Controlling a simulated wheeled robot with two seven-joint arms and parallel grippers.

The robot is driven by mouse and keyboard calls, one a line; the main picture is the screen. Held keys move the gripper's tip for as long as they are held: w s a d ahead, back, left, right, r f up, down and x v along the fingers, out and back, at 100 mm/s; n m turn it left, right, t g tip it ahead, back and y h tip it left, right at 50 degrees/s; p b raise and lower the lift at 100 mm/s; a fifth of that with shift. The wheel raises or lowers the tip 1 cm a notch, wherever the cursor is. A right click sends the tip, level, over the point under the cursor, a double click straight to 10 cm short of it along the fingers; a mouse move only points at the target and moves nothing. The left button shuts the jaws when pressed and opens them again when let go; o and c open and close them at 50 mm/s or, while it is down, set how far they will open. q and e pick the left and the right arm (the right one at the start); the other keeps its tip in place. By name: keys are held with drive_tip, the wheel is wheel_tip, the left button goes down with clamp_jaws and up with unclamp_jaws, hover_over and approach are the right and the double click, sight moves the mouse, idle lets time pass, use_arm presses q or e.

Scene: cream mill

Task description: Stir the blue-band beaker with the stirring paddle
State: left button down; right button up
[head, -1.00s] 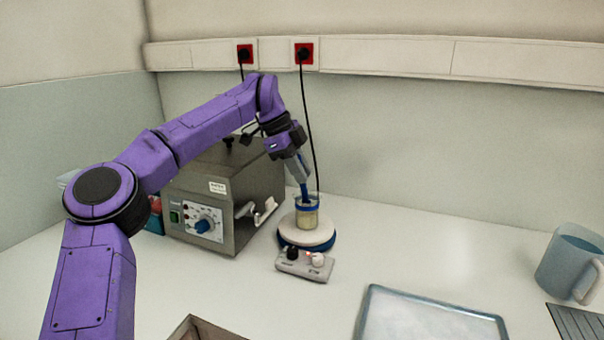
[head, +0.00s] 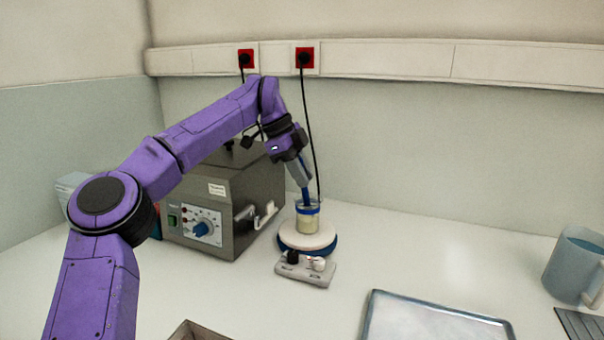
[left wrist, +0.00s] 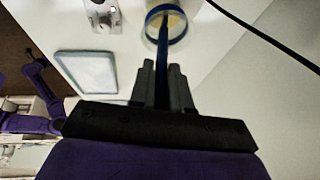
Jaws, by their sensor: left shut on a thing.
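The blue-band beaker (head: 308,221) stands upright on the round white plate of a stirrer and holds pale cream-coloured contents. It also shows in the left wrist view (left wrist: 177,18), seen from above. My left gripper (head: 301,176) is above the beaker, shut on the blue stirring paddle (head: 305,195). The paddle reaches down into the beaker's mouth, and in the left wrist view its shaft (left wrist: 162,52) runs from between the fingers into the beaker. Its lower end is hidden in the contents. My right gripper is not in view.
The round stirrer plate (head: 300,240) has a small control box (head: 304,270) in front. A grey metal bath (head: 235,205) with a dial stands close to the left. A tray (head: 430,318), a blue-grey jug (head: 572,262) and a box (head: 195,331) are nearer. A black cable (head: 309,130) hangs behind.

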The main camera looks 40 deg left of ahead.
use_arm(q)
drive_tip(key=shift+r+p, duration=4.2)
drive_tip(key=shift+r, duration=0.75)
drive_tip(key=shift+f, duration=0.1)
